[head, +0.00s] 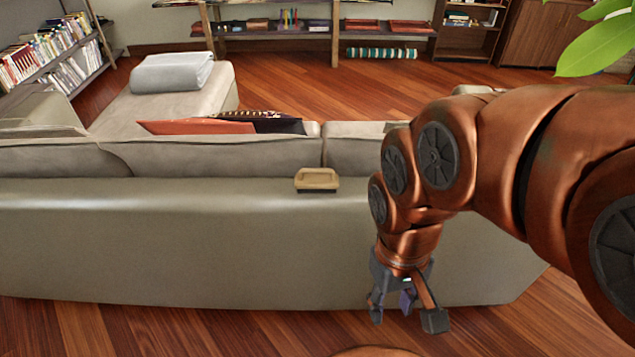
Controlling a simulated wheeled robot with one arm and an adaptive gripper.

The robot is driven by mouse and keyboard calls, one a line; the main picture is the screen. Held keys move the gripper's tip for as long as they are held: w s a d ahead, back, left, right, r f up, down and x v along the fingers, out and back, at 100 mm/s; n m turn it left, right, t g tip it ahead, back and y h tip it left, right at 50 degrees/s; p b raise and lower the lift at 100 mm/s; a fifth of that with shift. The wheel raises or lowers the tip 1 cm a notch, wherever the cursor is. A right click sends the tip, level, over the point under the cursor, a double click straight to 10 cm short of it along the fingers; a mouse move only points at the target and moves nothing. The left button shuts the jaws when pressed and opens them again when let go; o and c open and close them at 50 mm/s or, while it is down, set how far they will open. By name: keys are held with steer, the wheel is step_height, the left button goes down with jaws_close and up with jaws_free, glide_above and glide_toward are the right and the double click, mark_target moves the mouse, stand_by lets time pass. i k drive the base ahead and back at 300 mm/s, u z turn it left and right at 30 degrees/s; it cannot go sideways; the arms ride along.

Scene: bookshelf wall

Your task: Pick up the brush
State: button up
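The brush (317,181) is a small tan block with dark bristles underneath. It rests on the upper back edge of the grey sofa (180,240), near the middle of the head view. My gripper (408,315) hangs pointing down in front of the sofa's back, below and to the right of the brush. Its dark fingers are spread apart with nothing seen between them. It is apart from the brush.
My arm fills the right side. An orange cushion (200,127) and a folded grey blanket (172,72) lie on the sofa. Bookshelves (55,60) stand behind, and a green plant (598,45) is at upper right. The wooden floor (150,335) in front is mostly clear.

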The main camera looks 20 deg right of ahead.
mark_target(308, 181)
steer(key=u, duration=0.05)
steer(key=i, duration=0.45)
steer(key=u, duration=1.1)
